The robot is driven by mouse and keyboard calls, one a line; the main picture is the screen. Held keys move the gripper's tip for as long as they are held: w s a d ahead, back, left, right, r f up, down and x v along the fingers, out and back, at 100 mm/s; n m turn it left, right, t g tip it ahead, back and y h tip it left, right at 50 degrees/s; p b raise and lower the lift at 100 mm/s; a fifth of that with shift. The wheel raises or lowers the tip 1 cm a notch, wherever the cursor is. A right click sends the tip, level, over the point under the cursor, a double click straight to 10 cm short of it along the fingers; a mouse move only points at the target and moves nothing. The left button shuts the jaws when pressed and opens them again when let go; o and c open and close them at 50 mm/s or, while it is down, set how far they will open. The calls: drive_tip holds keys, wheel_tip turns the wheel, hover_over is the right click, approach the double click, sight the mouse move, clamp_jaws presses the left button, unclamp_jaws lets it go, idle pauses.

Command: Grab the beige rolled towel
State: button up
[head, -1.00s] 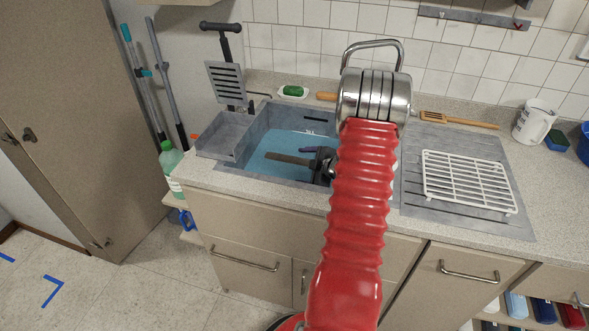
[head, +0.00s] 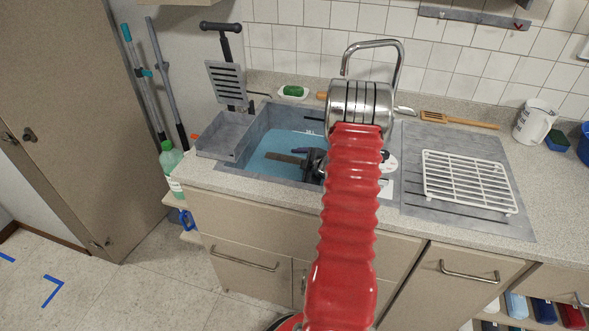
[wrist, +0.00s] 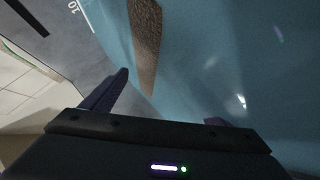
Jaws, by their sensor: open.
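A long, brownish, rough-textured thing (head: 285,158) lies in the blue-lined sink (head: 270,165); it may be the beige rolled towel, but I cannot be sure. In the wrist view this brown thing (wrist: 146,40) runs from the top edge down to a narrow end. My gripper (wrist: 165,105) is open, with its dark purple fingers either side of the narrow end's line. The narrow end shows between the fingertips, near the left one. In the head view my gripper (head: 312,160) is low over the sink, at the right end of the brown thing. My red arm hides the sink's right part.
A metal faucet (head: 372,44) rises behind my arm. A grey side basin (head: 222,138) and a slotted grey plate stand left of the sink. A white rack (head: 468,182) lies on the drainboard at right. A green sponge (head: 293,91) sits behind the sink.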

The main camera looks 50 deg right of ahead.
drive_tip(key=shift+x, duration=1.2)
drive_tip(key=shift+c, duration=0.5)
drive_tip(key=c, duration=1.2)
